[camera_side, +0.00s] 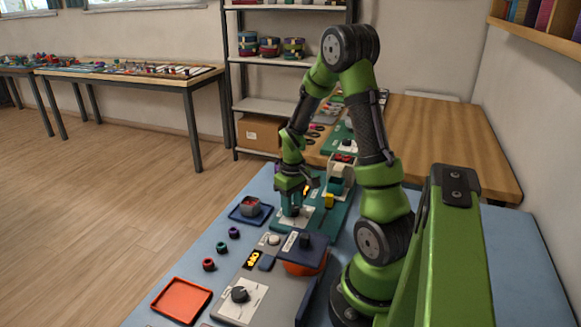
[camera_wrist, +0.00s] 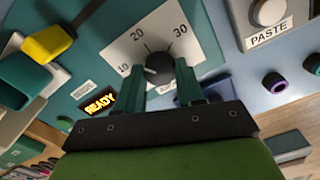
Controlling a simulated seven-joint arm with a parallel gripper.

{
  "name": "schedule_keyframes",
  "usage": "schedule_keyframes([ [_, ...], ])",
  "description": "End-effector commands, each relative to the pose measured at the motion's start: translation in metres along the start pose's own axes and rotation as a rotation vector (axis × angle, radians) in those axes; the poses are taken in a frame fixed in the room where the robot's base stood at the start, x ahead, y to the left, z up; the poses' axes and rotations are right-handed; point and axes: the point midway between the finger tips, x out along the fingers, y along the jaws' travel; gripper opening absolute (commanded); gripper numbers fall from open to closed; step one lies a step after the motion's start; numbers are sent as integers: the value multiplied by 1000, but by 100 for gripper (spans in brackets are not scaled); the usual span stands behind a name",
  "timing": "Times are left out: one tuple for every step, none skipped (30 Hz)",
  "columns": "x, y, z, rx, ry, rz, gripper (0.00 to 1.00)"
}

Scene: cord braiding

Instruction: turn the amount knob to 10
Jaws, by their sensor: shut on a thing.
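The amount knob (camera_wrist: 158,72) is dark and round, on a white dial plate (camera_wrist: 185,32) marked 10, 20 and 30, set in a teal panel. A small pale mark on the knob seems to point left, toward the 10. My gripper (camera_wrist: 162,84) is shut on the knob, one green finger on each side. In the side view my gripper (camera_side: 292,208) reaches down onto the teal station, where the fingers hide the knob and part of its white plate (camera_side: 311,217).
A lit READY display (camera_wrist: 100,102) and a yellow lever (camera_wrist: 48,44) are near the dial. A PASTE button box (camera_wrist: 268,14) stands at the upper right.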

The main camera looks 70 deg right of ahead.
Motion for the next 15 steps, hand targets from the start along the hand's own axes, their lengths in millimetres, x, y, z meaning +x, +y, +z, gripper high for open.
schedule_keyframes([
  [-1,1,-1,-41,3,1,7],
  [-1,1,-1,-68,4,1,7],
  [-1,0,-1,-104,4,1,7],
  [-1,0,-1,-129,4,1,7],
  [-1,0,-1,-155,4,1,7],
  [-1,0,-1,-188,4,1,7],
  [-1,0,-1,-212,4,1,7],
  [-1,0,-1,-234,4,2,7],
  [-1,0,-1,-263,4,2,7],
  [-1,0,-1,-284,4,2,7],
  [-1,0,-1,-303,4,2,7],
  [-1,0,-1,-327,4,2,7],
  [-1,0,-1,-345,4,2,7],
  [-2,0,-1,-361,4,2,7],
  [-1,0,-1,-381,4,2,7],
])
